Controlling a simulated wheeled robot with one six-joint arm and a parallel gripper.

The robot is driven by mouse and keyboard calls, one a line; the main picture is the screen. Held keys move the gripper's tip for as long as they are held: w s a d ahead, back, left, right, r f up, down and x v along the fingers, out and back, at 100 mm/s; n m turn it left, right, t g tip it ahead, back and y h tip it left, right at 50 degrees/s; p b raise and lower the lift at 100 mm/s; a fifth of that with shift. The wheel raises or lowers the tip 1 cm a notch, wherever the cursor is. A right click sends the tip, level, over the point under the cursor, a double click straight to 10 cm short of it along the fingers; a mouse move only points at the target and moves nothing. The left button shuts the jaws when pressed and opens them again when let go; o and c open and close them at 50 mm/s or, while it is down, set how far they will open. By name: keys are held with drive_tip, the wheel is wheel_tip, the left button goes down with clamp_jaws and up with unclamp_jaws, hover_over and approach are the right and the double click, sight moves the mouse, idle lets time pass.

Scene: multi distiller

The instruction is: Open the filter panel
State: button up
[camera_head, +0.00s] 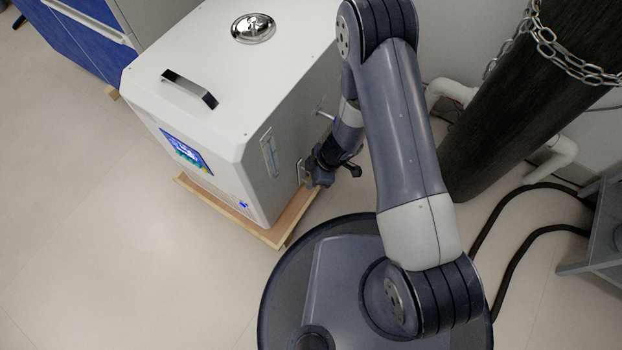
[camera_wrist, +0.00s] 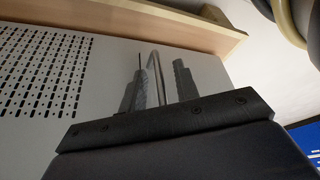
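The distiller is a white box (camera_head: 235,85) on a wooden base, with a vented side panel (camera_wrist: 95,75) filling the left of the wrist view. A thin curved metal handle (camera_wrist: 154,68) stands out from this side. My gripper (camera_head: 318,178) is at the distiller's right side, low down. In the wrist view my gripper (camera_wrist: 161,82) is open, its two dark fingers on either side of the handle. The handle looks nearer the left finger, with a gap to the right one; contact is unclear. The panel appears closed. My arm hides part of that side in the head view.
The wooden base (camera_head: 282,232) juts out below the distiller, and its edge (camera_wrist: 190,28) crosses the top of the wrist view. A dark chained cylinder (camera_head: 520,95) and white pipes (camera_head: 452,92) stand to the right. Floor at left (camera_head: 80,220) is clear.

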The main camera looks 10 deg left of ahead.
drive_tip(key=shift+a+f, duration=0.1)
drive_tip(key=shift+f, duration=0.1)
drive_tip(key=shift+c, duration=0.4)
clamp_jaws()
